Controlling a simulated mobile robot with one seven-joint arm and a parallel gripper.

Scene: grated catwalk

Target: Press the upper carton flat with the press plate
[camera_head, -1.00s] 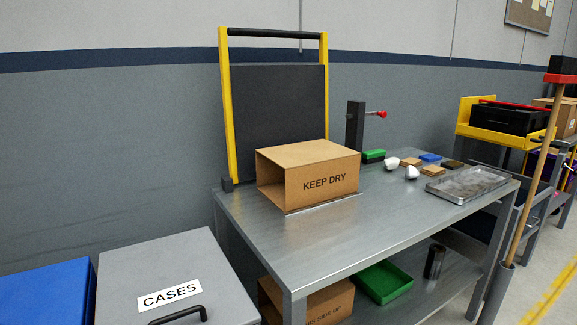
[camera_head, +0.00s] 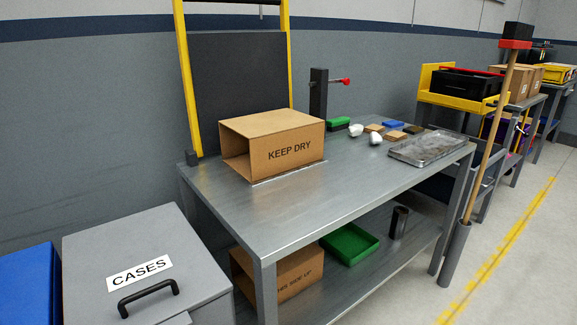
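The upper carton (camera_head: 272,145) is a brown box marked KEEP DRY. It stands on the table top (camera_head: 300,207), still at full height, with its left end open. Behind it, the dark press plate (camera_head: 238,85) stands upright in a yellow frame (camera_head: 187,95) at the table's back left edge. A second carton (camera_head: 290,275) marked SIDE UP sits on the lower shelf, partly hidden by the table leg. My gripper is not in view.
A grey CASES bin (camera_head: 145,255) with a black handle stands left of the table. Small blocks, white pieces (camera_head: 376,139) and a metal tray (camera_head: 428,149) lie at the table's right. A post with a red knob (camera_head: 319,95) stands behind. A broom (camera_head: 490,140) leans at the right end.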

